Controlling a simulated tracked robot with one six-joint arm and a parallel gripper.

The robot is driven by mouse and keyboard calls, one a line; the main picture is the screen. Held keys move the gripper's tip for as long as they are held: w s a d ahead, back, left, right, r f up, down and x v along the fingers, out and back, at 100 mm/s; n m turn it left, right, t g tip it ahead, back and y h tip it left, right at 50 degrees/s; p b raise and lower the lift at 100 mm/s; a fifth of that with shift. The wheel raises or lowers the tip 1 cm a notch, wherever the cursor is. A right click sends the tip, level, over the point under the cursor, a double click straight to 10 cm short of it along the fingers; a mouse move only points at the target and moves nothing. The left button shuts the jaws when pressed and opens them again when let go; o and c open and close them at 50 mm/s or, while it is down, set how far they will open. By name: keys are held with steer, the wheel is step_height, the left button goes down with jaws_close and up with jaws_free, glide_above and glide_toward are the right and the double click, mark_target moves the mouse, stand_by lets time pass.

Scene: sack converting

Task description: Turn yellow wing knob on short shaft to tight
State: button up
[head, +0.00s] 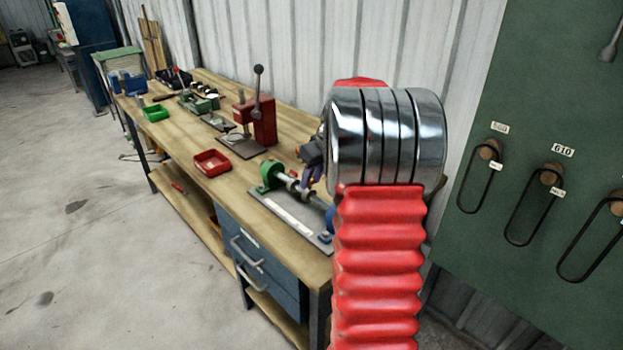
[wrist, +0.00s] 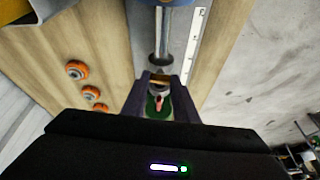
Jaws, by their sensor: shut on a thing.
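My gripper (wrist: 162,88) reaches down over the short shaft (wrist: 164,32) in the wrist view, with one dark finger on each side of it. Its jaws are shut on a small part in line with the shaft, taken to be the wing knob (wrist: 160,84); only a thin yellowish-brown bit shows, so its wings and angle cannot be told. In the head view the gripper (head: 308,180) is at the shaft fixture, partly behind my arm, and the knob is hidden. A green stand (head: 271,177) holds the shaft's left end; it also shows beyond the fingers (wrist: 153,110).
The fixture's metal plate (head: 283,210) lies on the wooden bench near its front edge. Orange-rimmed round parts (wrist: 77,70) lie beside it. A red tray (head: 212,163) and a red lever press (head: 264,120) stand farther along. A green tool board (head: 545,100) is at right.

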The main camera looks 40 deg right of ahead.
steer(key=m+h, duration=0.1)
steer(key=m, duration=0.2)
steer(key=shift+a+m, duration=0.15)
steer(key=shift+m, duration=0.15)
steer(key=m+h, duration=0.1)
steer(key=m, duration=0.1)
steer(key=m+g+h, duration=0.1)
steer(key=m, duration=0.2)
steer(key=shift+w+a, duration=0.2)
steer(key=m+g, duration=0.1)
steer(key=m, duration=0.3)
steer(key=shift+w+a+g+h, duration=0.1)
steer(key=shift+w+g+h, duration=0.1)
steer(key=shift+g+h, duration=0.2)
steer(key=shift+w+m+g, duration=0.15)
steer(key=shift+m+g, duration=0.65)
steer(key=shift+m, duration=1.4)
steer(key=o, duration=1.1)
steer(key=shift+c, duration=0.2)
